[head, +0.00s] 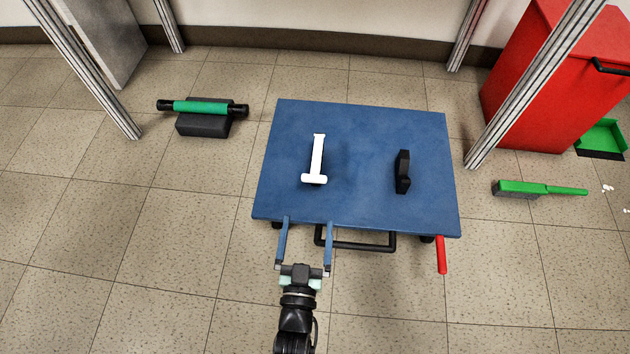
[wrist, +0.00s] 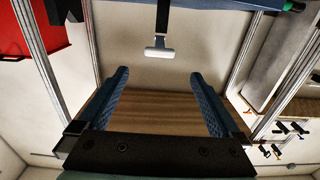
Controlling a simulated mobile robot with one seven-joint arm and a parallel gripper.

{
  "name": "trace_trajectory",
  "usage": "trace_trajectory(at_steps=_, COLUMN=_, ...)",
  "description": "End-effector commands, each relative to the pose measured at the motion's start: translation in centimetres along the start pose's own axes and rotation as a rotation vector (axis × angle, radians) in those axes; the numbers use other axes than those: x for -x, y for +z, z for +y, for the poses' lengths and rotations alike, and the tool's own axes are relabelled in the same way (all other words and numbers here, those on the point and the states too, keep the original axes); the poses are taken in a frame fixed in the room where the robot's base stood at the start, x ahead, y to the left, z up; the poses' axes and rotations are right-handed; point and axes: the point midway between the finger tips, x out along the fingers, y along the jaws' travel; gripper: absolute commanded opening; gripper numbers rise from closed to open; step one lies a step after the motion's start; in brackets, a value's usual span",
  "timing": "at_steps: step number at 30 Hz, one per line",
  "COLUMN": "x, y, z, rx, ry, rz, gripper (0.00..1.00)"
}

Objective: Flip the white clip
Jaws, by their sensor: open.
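The white clip (head: 317,155) is on the left half of the blue table (head: 360,125). It is a long white bar pointing away from me, with a short crossbar at its near end. In the wrist view, a white crossbar on a dark strip (wrist: 159,53) shows ahead of the fingers; it appears to be the clip's near end. My gripper (head: 308,221) is open and empty, with its two blue fingertips at the table's front edge, short of the clip and apart from it. Both fingers also show in the wrist view (wrist: 159,73), well spread.
A black upright piece (head: 402,172) stands on the table, right of the clip. A black handle bar (head: 358,246) and a red lever (head: 441,254) stick out at the front edge. A green roller (head: 203,107), a green brush (head: 525,188) and a red cabinet (head: 540,90) are on the floor around.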

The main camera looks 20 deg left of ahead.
Motion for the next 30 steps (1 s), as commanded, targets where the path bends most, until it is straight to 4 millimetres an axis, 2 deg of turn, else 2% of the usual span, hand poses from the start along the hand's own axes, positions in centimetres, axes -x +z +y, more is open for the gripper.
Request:
trace_trajectory(at_steps=5, x=-2.6, y=0.1, z=0.1, rx=0.003, ry=0.002, rz=0.006, gripper=1.0)
trace_trajectory(at_steps=12, x=-7.7, y=0.3, z=0.2, rx=0.003, ry=0.001, rz=0.007, gripper=1.0)
trace_trajectory(at_steps=18, x=-10.8, y=0.2, z=0.1, rx=0.003, ry=0.001, rz=0.005, gripper=1.0)
trace_trajectory(at_steps=24, x=-12.3, y=-0.1, z=0.1, rx=0.001, ry=0.002, rz=0.003, gripper=1.0)
trace_trajectory(at_steps=30, x=-12.7, y=-0.2, z=0.1, rx=0.001, ry=0.001, rz=0.001, gripper=1.0)
